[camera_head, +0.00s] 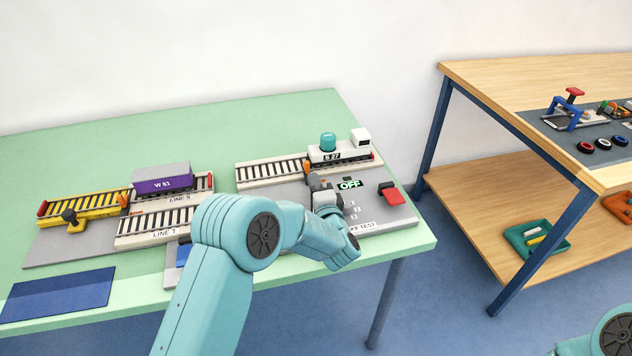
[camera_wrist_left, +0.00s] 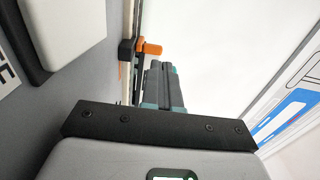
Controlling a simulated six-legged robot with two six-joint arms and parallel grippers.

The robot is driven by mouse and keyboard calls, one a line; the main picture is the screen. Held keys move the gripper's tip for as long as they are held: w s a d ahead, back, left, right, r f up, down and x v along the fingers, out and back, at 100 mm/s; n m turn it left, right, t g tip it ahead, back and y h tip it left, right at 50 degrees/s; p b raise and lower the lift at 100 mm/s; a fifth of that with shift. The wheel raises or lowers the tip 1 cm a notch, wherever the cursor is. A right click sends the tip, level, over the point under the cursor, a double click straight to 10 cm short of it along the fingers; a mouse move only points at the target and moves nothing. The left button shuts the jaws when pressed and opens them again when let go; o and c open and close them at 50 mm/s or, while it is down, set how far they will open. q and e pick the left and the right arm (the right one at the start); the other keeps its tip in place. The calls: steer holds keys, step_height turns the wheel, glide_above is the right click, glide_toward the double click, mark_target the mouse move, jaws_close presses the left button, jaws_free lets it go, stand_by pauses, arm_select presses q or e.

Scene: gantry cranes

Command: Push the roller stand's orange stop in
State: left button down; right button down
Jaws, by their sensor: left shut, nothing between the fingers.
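The orange stop (camera_wrist_left: 150,48) shows in the left wrist view as a small orange block beside a dark piece, just beyond my left fingertips. In the head view a bit of orange (camera_head: 307,168) shows at the front of the track stand (camera_head: 258,172), by the white wagon marked S 27 (camera_head: 328,155). My left gripper (camera_head: 316,182) is shut and empty, right in front of that orange; its closed fingers show in the left wrist view (camera_wrist_left: 162,85). I cannot tell whether they touch the stop. My right gripper is out of view.
An OFF sign (camera_head: 349,184) and a red block (camera_head: 391,194) lie right of my left gripper. A purple wagon W 61 (camera_head: 162,180) and a yellow track (camera_head: 85,207) stand to the left. A wooden bench (camera_head: 520,80) stands across a gap at right.

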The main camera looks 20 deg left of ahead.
arm_select(q)
steer(key=v, duration=0.8)
steer(key=shift+d+f, duration=0.1)
steer(key=shift+d, duration=0.05)
steer(key=shift+s+d, duration=0.25)
steer(key=shift+s, duration=0.25)
